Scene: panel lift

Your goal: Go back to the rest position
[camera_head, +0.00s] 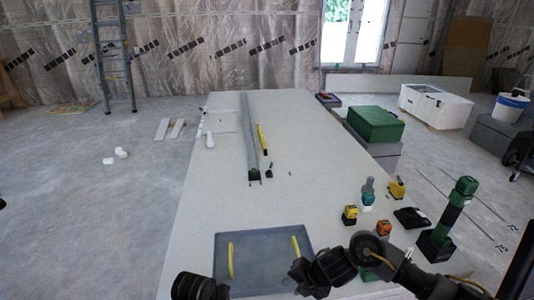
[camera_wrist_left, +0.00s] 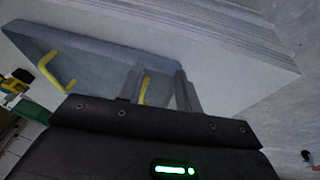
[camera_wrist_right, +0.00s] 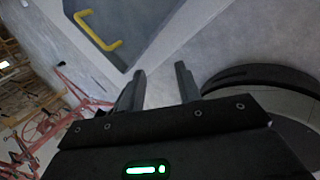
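A grey panel (camera_head: 265,270) with two yellow handles lies flat on the near end of the pale table. The left handle (camera_head: 230,260) and the right handle (camera_head: 296,247) stand at its two sides. My right gripper (camera_wrist_right: 160,70) is open and empty, its fingers apart beside a panel corner; one yellow handle shows beyond them. My left gripper (camera_wrist_left: 159,72) is open, with a yellow handle visible behind the gap between its fingers; the handle does not look gripped. In the head view my right arm crosses the panel's near right corner, and only a dark piece of my left arm shows at bottom left.
The pale table (camera_head: 225,185) bears a long grey rail (camera_head: 249,140), a yellow level (camera_head: 262,140) and several small tools at right. A green case (camera_head: 376,124) stands beyond the right edge. A ladder (camera_head: 115,60) leans at the back left. The table's left middle is clear.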

